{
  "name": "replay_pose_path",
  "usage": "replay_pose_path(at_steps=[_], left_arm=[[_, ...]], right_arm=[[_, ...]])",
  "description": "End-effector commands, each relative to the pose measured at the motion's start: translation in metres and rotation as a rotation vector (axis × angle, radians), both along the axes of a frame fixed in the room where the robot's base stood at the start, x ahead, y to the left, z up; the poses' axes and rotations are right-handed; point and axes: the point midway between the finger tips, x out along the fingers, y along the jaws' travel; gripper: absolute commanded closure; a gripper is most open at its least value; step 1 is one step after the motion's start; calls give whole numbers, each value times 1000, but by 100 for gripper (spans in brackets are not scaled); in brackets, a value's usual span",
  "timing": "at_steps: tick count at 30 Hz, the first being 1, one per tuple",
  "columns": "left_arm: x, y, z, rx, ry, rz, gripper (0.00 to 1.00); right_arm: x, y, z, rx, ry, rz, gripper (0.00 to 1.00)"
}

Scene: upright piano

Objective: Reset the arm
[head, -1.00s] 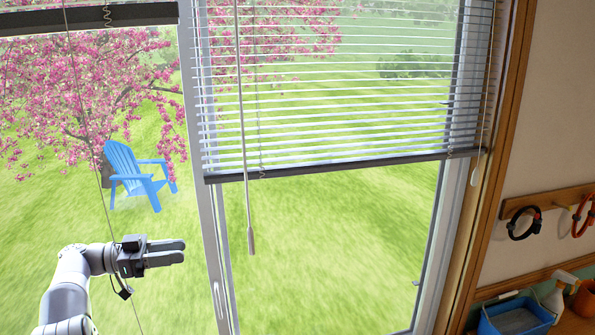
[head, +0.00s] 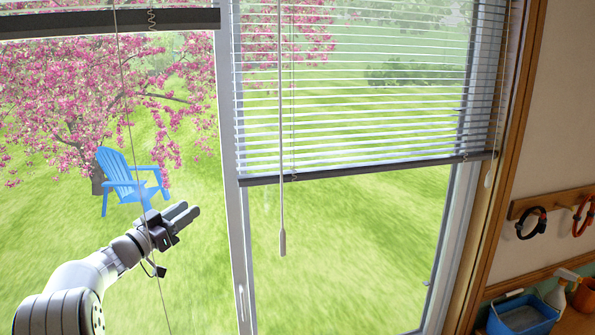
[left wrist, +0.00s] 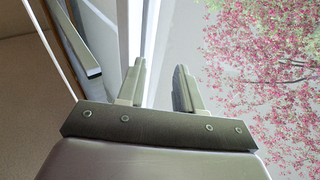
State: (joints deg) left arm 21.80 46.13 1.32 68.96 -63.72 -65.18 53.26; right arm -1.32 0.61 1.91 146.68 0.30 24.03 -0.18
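My left gripper (head: 188,216) is in the head view at the lower left, in front of the glass, pointing up and to the right. Its two dark fingers lie close to each other in the head view. In the left wrist view the fingers (left wrist: 158,86) stand apart with a clear gap, and nothing is between them. A thin blind cord (head: 130,125) passes by the gripper's wrist in the head view; I cannot tell whether they touch. My right gripper is not in view.
A lowered window blind (head: 360,95) with a hanging wand (head: 282,190) covers the upper right pane. The window frame (head: 232,180) stands right of my left gripper. A blue chair (head: 130,180) is outside.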

Motion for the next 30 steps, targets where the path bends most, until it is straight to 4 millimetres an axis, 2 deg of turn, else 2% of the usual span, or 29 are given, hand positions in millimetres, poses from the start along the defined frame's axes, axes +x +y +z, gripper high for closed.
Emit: replay_pose_path(at_steps=[2, 5, 8, 9, 11, 12, 15, 18, 19, 21, 24, 30], left_arm=[[2, -5, -6, 0, 71, 144, 65], [-16, -9, -39, 37, 262, 363, 65], [-81, -20, -104, 136, 586, 542, 65], [-114, -25, -129, 180, 715, 576, 65], [-167, -35, -162, 245, 897, 599, 65], [-203, -42, -180, 287, 1010, 599, 65], [-286, -59, -214, 373, 1251, 564, 65], [-351, -72, -232, 431, 1426, 511, 65], [-366, -76, -235, 444, 1465, 496, 65], [-391, -81, -240, 463, 1530, 468, 65], [-408, -84, -243, 476, 1574, 449, 65], [-409, -84, -243, 476, 1579, 448, 65]], right_arm=[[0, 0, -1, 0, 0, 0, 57], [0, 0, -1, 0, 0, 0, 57], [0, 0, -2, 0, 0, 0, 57], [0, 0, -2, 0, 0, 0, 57], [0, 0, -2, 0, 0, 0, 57], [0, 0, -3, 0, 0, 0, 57], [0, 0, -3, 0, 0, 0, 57], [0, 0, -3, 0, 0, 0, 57], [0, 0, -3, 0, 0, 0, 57], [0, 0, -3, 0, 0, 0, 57], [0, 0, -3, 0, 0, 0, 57], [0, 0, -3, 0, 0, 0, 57]])
